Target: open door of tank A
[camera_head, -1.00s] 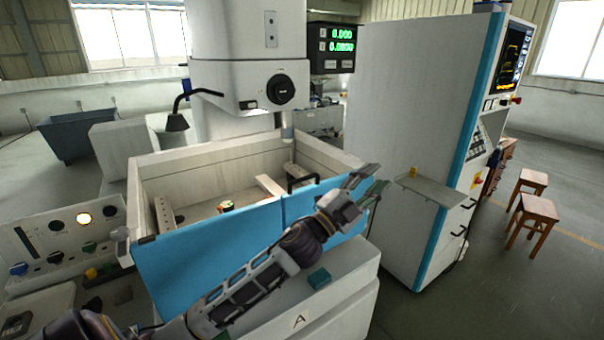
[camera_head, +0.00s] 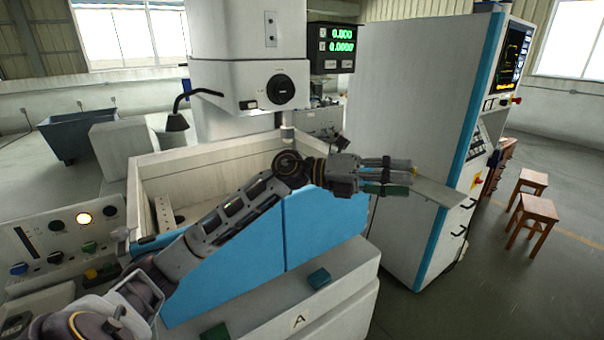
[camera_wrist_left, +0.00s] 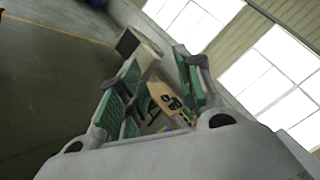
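Tank A is the white open-topped tank (camera_head: 160,158) in the head view, above a label "A" (camera_head: 299,321). Its front carries blue door panels (camera_head: 320,230) with a vertical seam. They stand upright and look closed. My left arm crosses in front of the tank and hides part of the panels and the inside. My left gripper (camera_head: 398,176) is past the tank's right front corner, above the panel top, apart from the door. In the left wrist view its green-padded fingers (camera_wrist_left: 160,85) are spread with nothing held between them. My right gripper is not in view.
A grey cabinet (camera_head: 400,110) with a blue edge and a small shelf (camera_head: 435,193) stands right of the tank, close by my left gripper. A teal block (camera_head: 319,278) sits on the ledge below the door. A control panel (camera_head: 60,240) is at left. Stools (camera_head: 535,212) stand far right.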

